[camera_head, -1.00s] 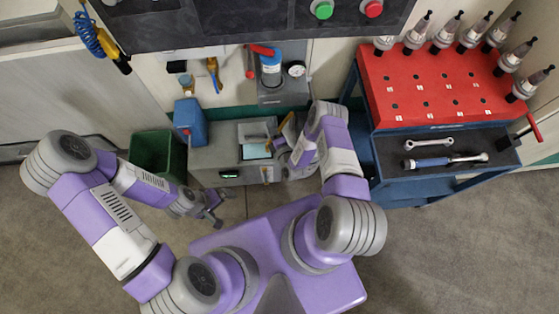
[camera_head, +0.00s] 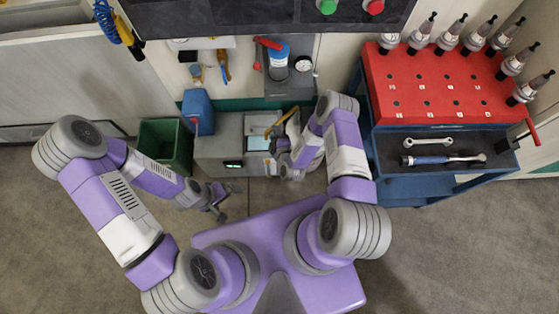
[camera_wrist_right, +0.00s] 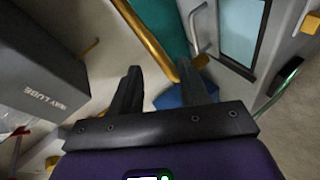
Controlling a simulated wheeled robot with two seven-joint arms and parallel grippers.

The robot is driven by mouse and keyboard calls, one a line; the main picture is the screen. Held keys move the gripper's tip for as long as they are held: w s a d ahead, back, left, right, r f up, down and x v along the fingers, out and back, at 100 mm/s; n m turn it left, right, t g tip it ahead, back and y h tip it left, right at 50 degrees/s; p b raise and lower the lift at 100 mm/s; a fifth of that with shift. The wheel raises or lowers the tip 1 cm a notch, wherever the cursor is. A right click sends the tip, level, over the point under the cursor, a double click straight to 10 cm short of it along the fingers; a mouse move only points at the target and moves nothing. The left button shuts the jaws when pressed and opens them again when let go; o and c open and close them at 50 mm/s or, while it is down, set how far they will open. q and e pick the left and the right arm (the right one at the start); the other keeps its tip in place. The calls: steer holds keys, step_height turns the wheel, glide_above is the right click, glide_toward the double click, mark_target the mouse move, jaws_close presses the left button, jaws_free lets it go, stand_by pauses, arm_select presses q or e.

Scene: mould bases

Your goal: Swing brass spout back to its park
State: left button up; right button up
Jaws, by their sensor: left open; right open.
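The brass spout (camera_head: 282,122) is a thin golden bar at the right end of the grey tank unit (camera_head: 218,150), slanting over its top beside the pale window. In the right wrist view the brass spout (camera_wrist_right: 146,38) runs diagonally from the top edge down toward the space between my fingers. My right gripper (camera_wrist_right: 160,84) is open, with the bar's lower end close to its right finger; I cannot tell if they touch. In the head view its fingers are mostly hidden by my wrist. My left gripper (camera_head: 224,204) is open and empty, low in front of the tank unit.
A green bin (camera_head: 166,143) and a blue can (camera_head: 198,110) stand left of the tank unit. A grey block unit (camera_wrist_right: 45,68) is left of my right gripper. The red-topped tool cart (camera_head: 435,90) stands to the right.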

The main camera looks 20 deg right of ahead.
steer(key=shift+s+a+r+m+g+y, duration=0.35)
steer(key=shift+s+r+m+g, duration=0.15)
steer(key=shift+m+g, duration=0.3)
steer(key=s+a+r+m+g+y+p, duration=0.1)
steer(key=s+a+r+m+g+p, duration=0.1)
steer(key=s+r+m+g, duration=0.3)
steer(key=s+a+r+m+g+y+p, duration=0.2)
steer(key=s+r+m+g, duration=0.3)
steer(key=s+m, duration=0.5)
steer(key=shift+s+a+r+g+p, duration=0.2)
steer(key=shift+s+r+g+p, duration=0.2)
steer(key=shift+s+r, duration=1.4)
steer(key=shift+s+f, duration=0.45)
